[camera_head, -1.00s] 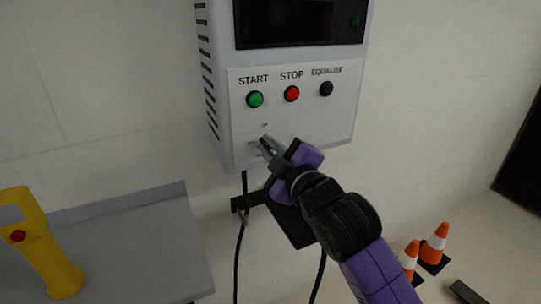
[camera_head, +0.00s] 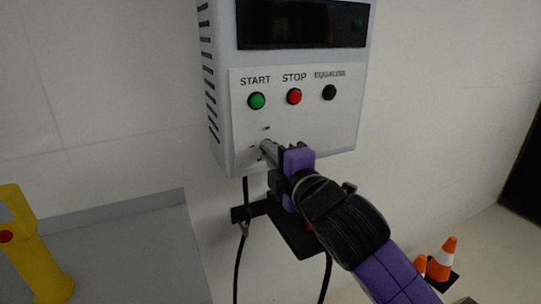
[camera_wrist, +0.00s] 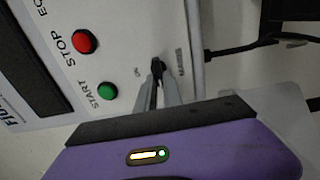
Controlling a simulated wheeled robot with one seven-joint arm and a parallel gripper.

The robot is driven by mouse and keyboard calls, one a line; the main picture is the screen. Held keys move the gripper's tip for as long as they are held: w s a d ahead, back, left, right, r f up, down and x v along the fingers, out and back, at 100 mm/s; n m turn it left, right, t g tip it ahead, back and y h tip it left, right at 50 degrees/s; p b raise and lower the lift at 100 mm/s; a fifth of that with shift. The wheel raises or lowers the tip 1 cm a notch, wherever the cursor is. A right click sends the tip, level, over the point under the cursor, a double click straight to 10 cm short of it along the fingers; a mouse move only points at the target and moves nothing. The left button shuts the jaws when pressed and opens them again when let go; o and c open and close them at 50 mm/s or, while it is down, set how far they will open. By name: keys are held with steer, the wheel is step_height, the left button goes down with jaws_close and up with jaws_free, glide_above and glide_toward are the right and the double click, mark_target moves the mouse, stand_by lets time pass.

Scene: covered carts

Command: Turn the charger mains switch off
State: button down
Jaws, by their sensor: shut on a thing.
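The charger (camera_head: 340,125) is a pale grey wall box with a dark display. Its front has a green START button (camera_head: 257,100), a red STOP button (camera_head: 294,96) and a black EQUALISE button (camera_head: 329,92). My gripper (camera_head: 264,147) is at the lower left of this panel, below START. In the wrist view my gripper (camera_wrist: 158,75) has its two grey fingers shut on the small dark mains switch (camera_wrist: 157,65). Small lettering shows on either side of it. The fingers hide most of the switch, so I cannot tell its position.
A grey table (camera_head: 130,250) with a yellow device (camera_head: 35,255) stands at the lower left. A black bracket (camera_head: 295,232) and dark cables (camera_head: 240,262) hang below the charger.

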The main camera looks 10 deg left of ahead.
steer(key=shift+f, duration=0.1)
stand_by(0.3)
steer(key=c, duration=1.5)
jaws_free()
steer(key=shift+s, duration=0.1)
steer(key=v, duration=0.7)
steer(key=shift+s+d+b, duration=0.2)
steer(key=shift+s+b, duration=0.1)
steer(key=shift+b, duration=0.1)
